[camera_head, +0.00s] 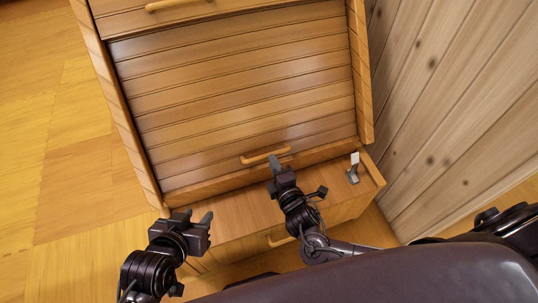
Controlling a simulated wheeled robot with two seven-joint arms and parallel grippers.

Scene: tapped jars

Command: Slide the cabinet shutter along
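The wooden cabinet's slatted shutter (235,85) fills the large framed opening and shows closely set horizontal slats. A light wooden bar handle (266,155) sits near its lower edge. My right gripper (279,165) is just below this handle and overlaps its lower side in the picture; whether it touches the handle, and whether its fingers are open or shut, I cannot tell. My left gripper (194,216) is lower left, over the left end of the cabinet's front ledge, with its fingers apart and nothing between them.
A wooden ledge (240,210) projects below the shutter, with a drawer handle (278,240) on its front. A small grey and white piece (353,170) stands at its right end. Another handle (165,5) shows at the top. A plank wall (450,110) is close on the right; floor (60,150) is clear left.

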